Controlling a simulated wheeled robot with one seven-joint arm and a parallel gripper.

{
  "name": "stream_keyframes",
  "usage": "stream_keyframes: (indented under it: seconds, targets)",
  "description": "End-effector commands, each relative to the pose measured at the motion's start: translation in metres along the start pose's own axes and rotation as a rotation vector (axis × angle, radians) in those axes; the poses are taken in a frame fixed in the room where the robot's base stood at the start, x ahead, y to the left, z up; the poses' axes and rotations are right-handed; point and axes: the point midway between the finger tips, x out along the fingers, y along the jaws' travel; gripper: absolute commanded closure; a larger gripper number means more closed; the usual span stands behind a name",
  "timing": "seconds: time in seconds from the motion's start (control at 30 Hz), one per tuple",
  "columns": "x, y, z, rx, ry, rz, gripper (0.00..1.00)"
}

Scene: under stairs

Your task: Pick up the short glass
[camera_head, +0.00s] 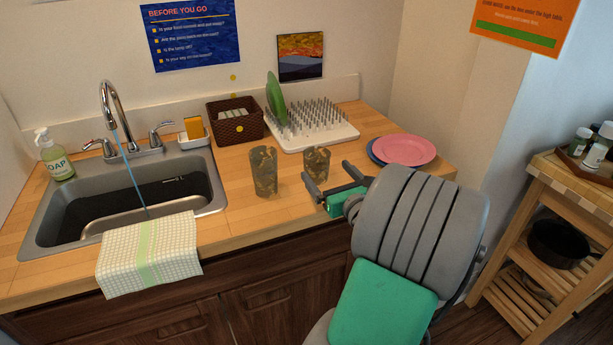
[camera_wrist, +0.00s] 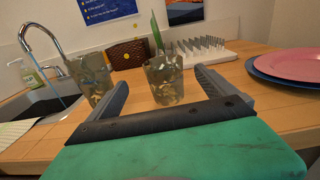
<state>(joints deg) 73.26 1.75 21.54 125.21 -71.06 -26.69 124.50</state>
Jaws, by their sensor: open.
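The short glass (camera_head: 316,163) is a smoky, see-through tumbler with tan patches, upright on the wooden counter. It also shows in the wrist view (camera_wrist: 164,82), beyond and between my finger tips. A taller glass (camera_head: 263,171) of the same look stands to its left, and shows at the left in the wrist view (camera_wrist: 91,78). My gripper (camera_head: 328,177) is open and empty. In the head view its fingers reach from the right toward the short glass, near its lower right side. I cannot tell whether a finger touches it.
A drying rack (camera_head: 335,135) with a green plate (camera_head: 276,98) and a brown basket (camera_head: 236,120) stand behind the glasses. Pink (camera_head: 405,149) and blue plates lie right. A sink (camera_head: 60,222) with running tap and a checked towel (camera_head: 150,255) lie left. Bare counter surrounds the glasses.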

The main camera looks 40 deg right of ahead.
Motion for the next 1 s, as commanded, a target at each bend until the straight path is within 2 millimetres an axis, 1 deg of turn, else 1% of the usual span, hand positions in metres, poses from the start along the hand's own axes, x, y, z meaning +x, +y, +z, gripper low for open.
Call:
stream_keyframes:
  seconds: [0.03, 0.13, 0.27, 0.43, 0.53, 0.6, 0.77, 1.0]
  targets:
    - [0.000, -0.005, 0.000, 0.024, -0.010, -0.013, 0.04]
    - [0.010, -0.007, 0.003, 0.038, -0.015, -0.015, 0.04]
    - [0.029, -0.006, 0.003, 0.034, -0.014, -0.012, 0.04]
    - [0.060, -0.007, 0.003, 0.032, -0.014, -0.011, 0.04]
    - [0.073, -0.007, 0.002, 0.032, -0.013, -0.012, 0.04]
    - [0.076, -0.008, 0.003, 0.031, -0.013, -0.014, 0.04]
    - [0.076, -0.008, 0.002, 0.031, -0.013, -0.015, 0.04]
    - [0.076, -0.008, 0.002, 0.030, -0.012, -0.014, 0.23]
